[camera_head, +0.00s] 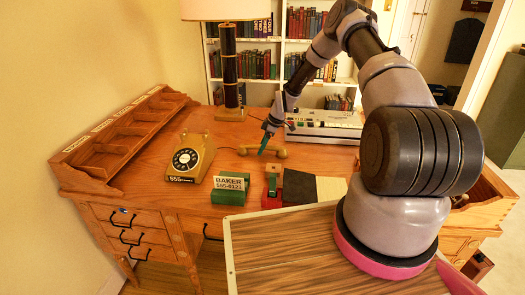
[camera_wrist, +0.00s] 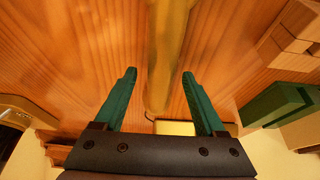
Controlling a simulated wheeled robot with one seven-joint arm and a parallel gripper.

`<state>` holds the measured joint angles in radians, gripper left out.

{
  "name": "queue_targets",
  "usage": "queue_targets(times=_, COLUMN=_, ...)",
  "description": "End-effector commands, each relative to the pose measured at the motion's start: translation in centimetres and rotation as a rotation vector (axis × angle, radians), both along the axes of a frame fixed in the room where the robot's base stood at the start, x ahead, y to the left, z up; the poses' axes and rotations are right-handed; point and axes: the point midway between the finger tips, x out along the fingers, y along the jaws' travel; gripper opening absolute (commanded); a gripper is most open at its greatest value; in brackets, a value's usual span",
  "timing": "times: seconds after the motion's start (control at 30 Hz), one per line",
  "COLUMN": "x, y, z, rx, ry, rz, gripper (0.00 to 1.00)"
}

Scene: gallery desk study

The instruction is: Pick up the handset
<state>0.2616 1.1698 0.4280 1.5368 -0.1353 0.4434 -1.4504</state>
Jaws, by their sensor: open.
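The handset (camera_head: 281,153) is a mustard-yellow bar lying on the wooden desk, right of the yellow rotary telephone (camera_head: 190,160). In the wrist view the handset (camera_wrist: 168,45) runs from the top edge down toward the space between my fingertips. My gripper (camera_head: 265,144), with green fingers, reaches down at the handset and hides its middle in the head view. In the wrist view my gripper (camera_wrist: 159,73) is open, with one finger on each side of the handset's line. Nothing is clamped. I cannot tell how far the fingertips are above the desk.
A card reading BAKER (camera_head: 231,184) stands in a green holder in front. A red stamp-like object (camera_head: 272,188) and a dark pad (camera_head: 299,187) lie nearby. A lamp (camera_head: 230,70) and a pale switch box (camera_head: 325,122) stand behind. A wooden sorter (camera_head: 120,135) is at left.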

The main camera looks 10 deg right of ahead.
Motion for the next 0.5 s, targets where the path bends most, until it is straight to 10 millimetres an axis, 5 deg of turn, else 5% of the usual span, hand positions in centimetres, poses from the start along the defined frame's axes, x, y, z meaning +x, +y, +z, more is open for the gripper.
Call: queue_targets(times=0.5, x=0.01, y=0.00, z=-0.35, rx=0.000, ry=0.000, rz=0.000, gripper=0.69)
